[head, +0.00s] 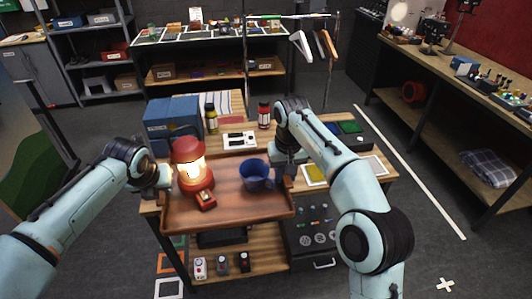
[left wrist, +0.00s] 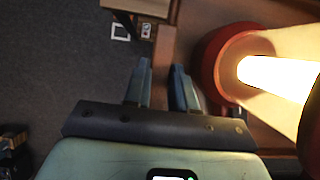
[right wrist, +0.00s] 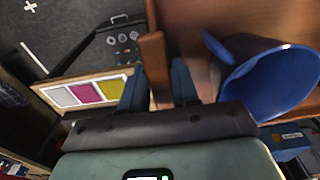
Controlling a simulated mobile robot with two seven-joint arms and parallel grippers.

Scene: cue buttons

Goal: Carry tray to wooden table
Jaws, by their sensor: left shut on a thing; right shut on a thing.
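A brown tray (head: 235,207) spans the space between my two grippers. It carries a lit red lantern (head: 190,170), a blue mug (head: 257,177) and a small red item (head: 204,200). My left gripper (head: 165,178) is shut on the tray's left wall, which shows between its fingers in the left wrist view (left wrist: 163,88). My right gripper (head: 284,160) is shut on the tray's right wall, also seen in the right wrist view (right wrist: 157,75). The tray overlaps the front of a wooden table (head: 244,122); whether it touches the top cannot be told.
Blue boxes (head: 172,120), a yellow-capped bottle (head: 211,118), a red bottle (head: 264,114) and a black-and-white panel (head: 239,140) stand behind the tray. A dark drawer unit (head: 318,238) is at the front right. A workbench (head: 460,85) lines the right side.

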